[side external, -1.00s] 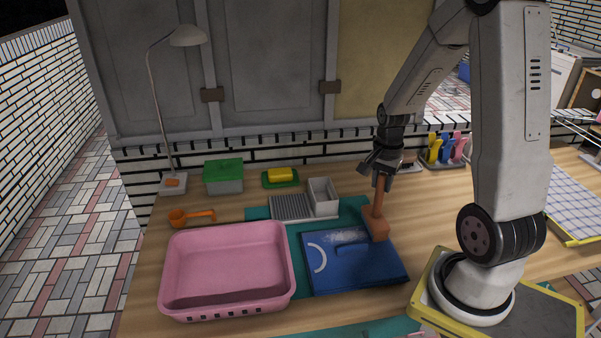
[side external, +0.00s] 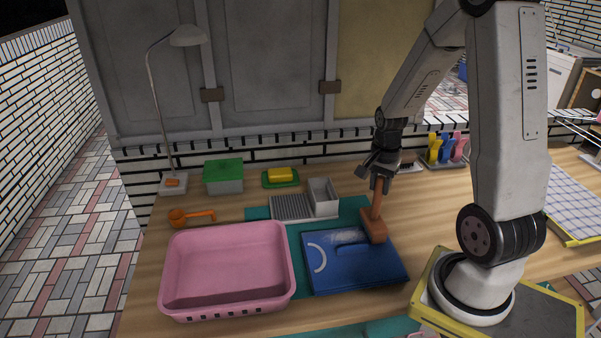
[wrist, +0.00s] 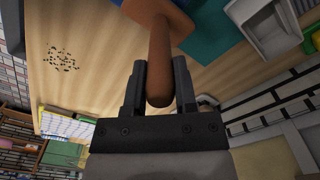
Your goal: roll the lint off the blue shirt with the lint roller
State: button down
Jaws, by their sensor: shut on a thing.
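The blue shirt (side external: 358,270) lies folded flat on the teal mat (side external: 295,250), right of the pink basin. A pale patch of lint (side external: 343,238) shows near its far edge, and a white curved mark shows at its left. My gripper (side external: 381,176) is shut on the handle of the orange-brown lint roller (side external: 374,228). The handle stands nearly upright, and the head is at the shirt's far right corner, seemingly touching it. In the wrist view the handle of the lint roller (wrist: 159,60) runs between both fingers of my gripper (wrist: 159,78).
A pink basin (side external: 228,306) stands left of the shirt. Behind are a grey ribbed tray (side external: 292,207), a yellow sponge (side external: 280,174), a green-lidded box (side external: 223,170) and a lamp (side external: 173,185). Dark specks (wrist: 61,59) lie on bare wood.

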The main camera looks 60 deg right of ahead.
jog(key=shift+w+a+r, duration=0.1)
jog(key=shift+w+a, duration=0.85)
jog(key=shift+w, duration=0.05)
jog(key=shift+w+a, duration=1.1)
